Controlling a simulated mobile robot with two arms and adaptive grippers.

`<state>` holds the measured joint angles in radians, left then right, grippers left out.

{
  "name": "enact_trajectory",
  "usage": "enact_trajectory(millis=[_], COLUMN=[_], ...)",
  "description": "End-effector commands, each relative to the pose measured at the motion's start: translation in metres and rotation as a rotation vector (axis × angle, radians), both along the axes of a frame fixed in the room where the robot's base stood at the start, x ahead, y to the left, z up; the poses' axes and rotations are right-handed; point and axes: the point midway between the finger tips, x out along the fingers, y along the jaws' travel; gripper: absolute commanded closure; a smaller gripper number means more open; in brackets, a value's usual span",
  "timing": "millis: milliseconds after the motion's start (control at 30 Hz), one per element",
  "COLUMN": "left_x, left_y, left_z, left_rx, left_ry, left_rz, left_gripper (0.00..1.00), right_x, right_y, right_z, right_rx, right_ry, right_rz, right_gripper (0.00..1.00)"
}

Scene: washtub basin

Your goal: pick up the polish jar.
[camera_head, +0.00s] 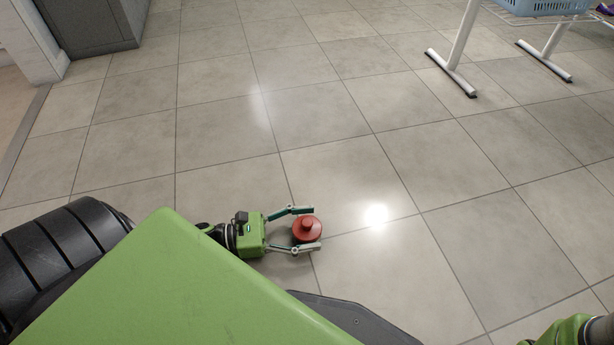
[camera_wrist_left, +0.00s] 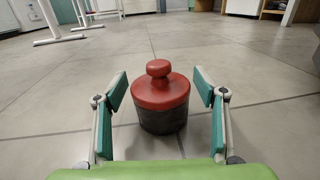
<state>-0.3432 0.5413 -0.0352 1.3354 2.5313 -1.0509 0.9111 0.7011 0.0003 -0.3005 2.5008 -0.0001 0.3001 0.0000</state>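The polish jar (camera_head: 306,229) has a red lid with a round knob. In the left wrist view the polish jar (camera_wrist_left: 161,97) shows a dark body and stands upright on the tiled floor. My left gripper (camera_head: 307,229) is open, with one finger on each side of the jar. In the left wrist view the fingertips of my left gripper (camera_wrist_left: 160,88) show gaps to the jar on both sides. Part of my right arm (camera_head: 565,332) shows at the bottom right corner; its gripper is out of view.
A white-legged rack (camera_head: 456,50) stands at the upper right, with a blue basket (camera_head: 545,6) on it. A grey cabinet (camera_head: 90,25) stands at the upper left. The tiled floor (camera_head: 300,100) around the jar is clear.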

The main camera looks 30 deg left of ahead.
Motion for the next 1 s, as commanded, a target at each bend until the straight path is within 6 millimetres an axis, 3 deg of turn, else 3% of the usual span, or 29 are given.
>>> enact_trajectory(millis=[33, 200, 567, 900, 1000], left_x=[0.0, 0.0, 0.0, 0.0, -0.005], left_y=[0.0, 0.0, 0.0, 0.0, 0.011], left_z=[0.0, 0.0, 0.005, 0.039, 0.052], left_rx=[0.0, 0.0, -0.001, -0.002, -0.001], left_ry=[0.0, 0.0, -0.002, -0.003, -0.001], left_rz=[0.0, 0.0, 0.0, -0.001, 0.0], left_gripper=[0.53, 0.97, 0.98, 0.98, 0.98], right_x=[0.0, 0.0, 0.001, 0.001, 0.001], right_y=[0.0, 0.0, 0.0, 0.0, 0.0], right_z=[0.0, 0.0, 0.004, 0.031, 0.044], right_rx=[0.0, 0.0, 0.0, 0.0, 0.001], right_ry=[0.0, 0.001, 0.002, 0.003, 0.003], right_rz=[0.0, 0.0, 0.0, -0.001, -0.001], right_gripper=[0.3, 0.3, 0.3, 0.3, 0.3])
